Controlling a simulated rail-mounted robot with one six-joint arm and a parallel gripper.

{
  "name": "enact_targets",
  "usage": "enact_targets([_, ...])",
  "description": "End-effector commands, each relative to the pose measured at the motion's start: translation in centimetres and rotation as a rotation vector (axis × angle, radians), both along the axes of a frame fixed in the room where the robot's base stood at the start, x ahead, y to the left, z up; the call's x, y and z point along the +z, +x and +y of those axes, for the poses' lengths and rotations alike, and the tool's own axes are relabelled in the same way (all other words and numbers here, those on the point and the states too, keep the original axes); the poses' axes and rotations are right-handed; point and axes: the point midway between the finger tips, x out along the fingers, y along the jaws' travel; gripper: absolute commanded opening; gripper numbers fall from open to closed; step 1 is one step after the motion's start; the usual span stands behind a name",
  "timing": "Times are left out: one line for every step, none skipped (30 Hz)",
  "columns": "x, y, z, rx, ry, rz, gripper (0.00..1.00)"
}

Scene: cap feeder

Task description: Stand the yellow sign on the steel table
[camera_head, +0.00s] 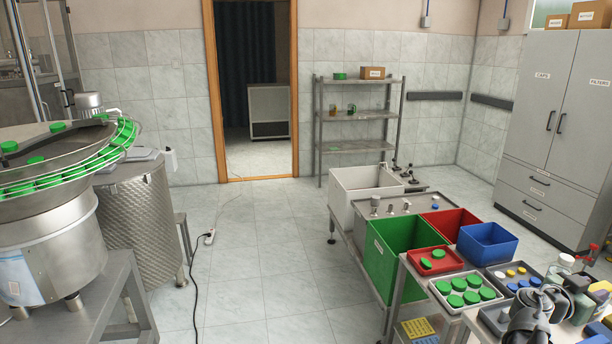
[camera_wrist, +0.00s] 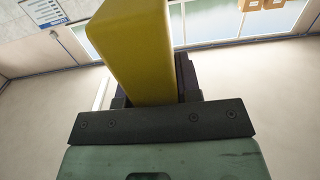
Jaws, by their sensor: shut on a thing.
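The yellow sign (camera_wrist: 135,50) fills the upper middle of the wrist view as a plain, thick yellow slab, seen close and at an angle. My gripper (camera_wrist: 155,98) is shut on its near end; dark jaw parts show on both sides of it. Any lettering on the sign is not visible.
Green (camera_head: 400,255), red and blue (camera_head: 487,243) bins stand behind. A cap feeder (camera_head: 50,240) is at left. The middle floor is open, with a black cable (camera_head: 196,290).

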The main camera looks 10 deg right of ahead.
Motion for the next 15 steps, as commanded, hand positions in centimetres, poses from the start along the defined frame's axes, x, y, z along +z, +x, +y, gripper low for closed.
enact_targets([-1.3, 0.0, 0.0, 0.0, 0.0, 0.0, 0.02])
enact_targets([-2.0, 0.0, 0.0, 0.0, 0.0, 0.0, 0.02])
enact_targets([-2.8, 0.0, 0.0, 0.0, 0.0, 0.0, 0.02])
enact_targets([-3.2, 0.0, 0.0, 0.0, 0.0, 0.0, 0.02])
enact_targets([-3.3, 0.0, 0.0, 0.0, 0.0, 0.0, 0.02])
enact_targets([-3.2, 0.0, 0.0, 0.0, 0.0, 0.0, 0.02])
enact_targets([-2.9, 0.0, 0.0, 0.0, 0.0, 0.0, 0.02])
enact_targets([-2.8, 0.0, 0.0, 0.0, 0.0, 0.0, 0.02])
enact_targets([-2.7, 0.0, 0.0, 0.0, 0.0, 0.0, 0.02])
enact_targets([-2.7, 0.0, 0.0, 0.0, 0.0, 0.0, 0.02])
enact_targets([-2.7, 0.0, 0.0, 0.0, 0.0, 0.0, 0.02])
enact_targets([-2.8, 0.0, 0.0, 0.0, 0.0, 0.0, 0.02])
enact_targets([-3.0, 0.0, 0.0, 0.0, 0.0, 0.0, 0.02])
enact_targets([-3.4, 0.0, 0.0, 0.0, 0.0, 0.0, 0.02])
enact_targets([-4.0, 0.0, 0.0, 0.0, 0.0, 0.0, 0.02])
